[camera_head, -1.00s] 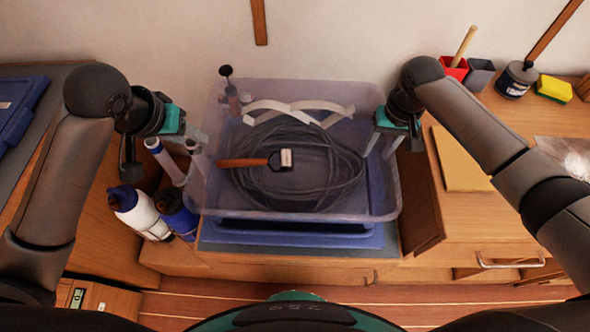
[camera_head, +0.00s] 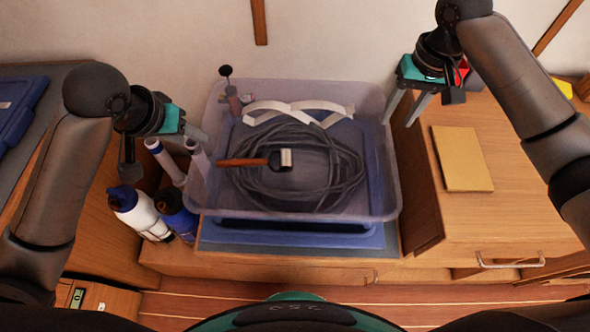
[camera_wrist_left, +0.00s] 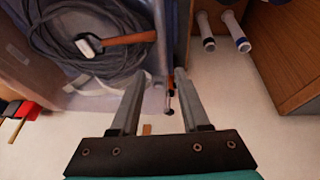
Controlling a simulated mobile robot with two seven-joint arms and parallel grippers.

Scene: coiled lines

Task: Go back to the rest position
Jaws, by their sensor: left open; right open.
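My left gripper (camera_head: 194,134) is open at the left wall of a clear bin (camera_head: 300,214). In the left wrist view its two fingers (camera_wrist_left: 160,100) are apart, with no object held between them. My right gripper (camera_head: 407,108) is open and empty, beyond the bin's right wall and pointing down. Inside the bin lies a coil of dark line (camera_head: 335,188), also in the left wrist view (camera_wrist_left: 112,70). A wooden-handled tool (camera_head: 245,162) with a metal head lies on the coil. A white curled strip (camera_head: 285,106) lies at the bin's back.
White and blue bottles (camera_head: 138,212) and rolled tubes (camera_head: 165,160) stand left of the bin. A tan board (camera_head: 463,158) lies on the right cabinet. A blue lid (camera_head: 15,112) is at far left. My right arm partly hides the things at the back right.

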